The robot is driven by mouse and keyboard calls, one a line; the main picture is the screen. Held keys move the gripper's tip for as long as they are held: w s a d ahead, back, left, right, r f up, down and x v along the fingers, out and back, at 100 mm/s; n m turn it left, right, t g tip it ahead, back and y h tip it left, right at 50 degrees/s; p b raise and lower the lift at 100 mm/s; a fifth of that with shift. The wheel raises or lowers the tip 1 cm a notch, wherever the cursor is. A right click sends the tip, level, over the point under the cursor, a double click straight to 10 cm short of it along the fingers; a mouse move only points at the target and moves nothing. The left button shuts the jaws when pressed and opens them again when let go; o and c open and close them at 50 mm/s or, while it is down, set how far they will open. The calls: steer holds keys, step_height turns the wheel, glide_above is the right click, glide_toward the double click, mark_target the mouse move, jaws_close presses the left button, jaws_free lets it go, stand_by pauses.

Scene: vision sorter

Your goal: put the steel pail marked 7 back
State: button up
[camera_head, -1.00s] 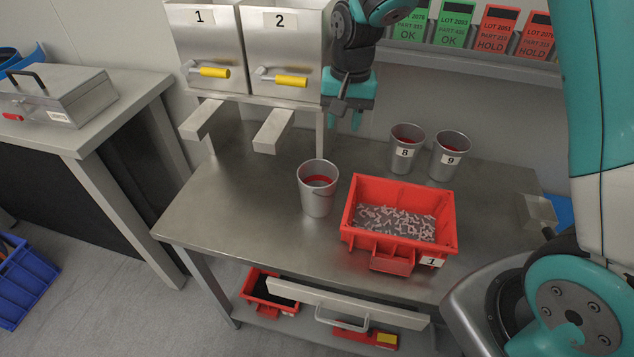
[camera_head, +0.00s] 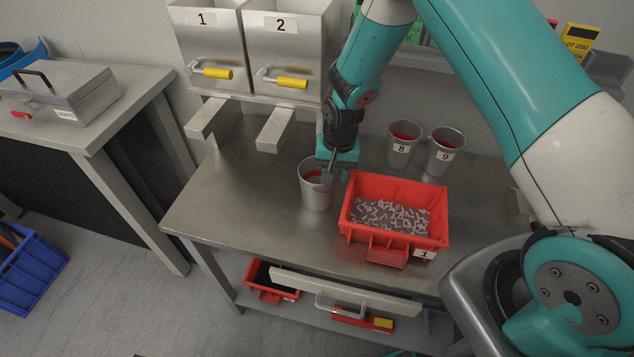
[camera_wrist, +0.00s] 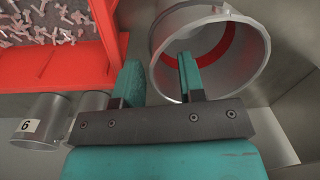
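A plain steel pail (camera_head: 314,192) with a red band inside stands upright on the steel table, left of the red bin; no number shows on its visible side. In the wrist view the pail (camera_wrist: 245,60) fills the upper right, its open mouth towards the camera. My gripper (camera_head: 329,172) is low at the pail's right rim. In the wrist view the gripper (camera_wrist: 158,75) is open, one finger over the pail's mouth and the other outside, with the rim between them. Whether the fingers touch the wall I cannot tell.
A red bin (camera_head: 366,237) of small metal parts, marked 1, stands close right of the pail. Pails marked 8 (camera_head: 401,158) and 9 (camera_head: 440,163) stand behind it. Steel hoppers 1 (camera_head: 207,45) and 2 (camera_head: 283,45) hang at back left. The table's left part is clear.

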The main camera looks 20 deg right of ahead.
steer(key=shift+f, duration=0.95)
jaws_close()
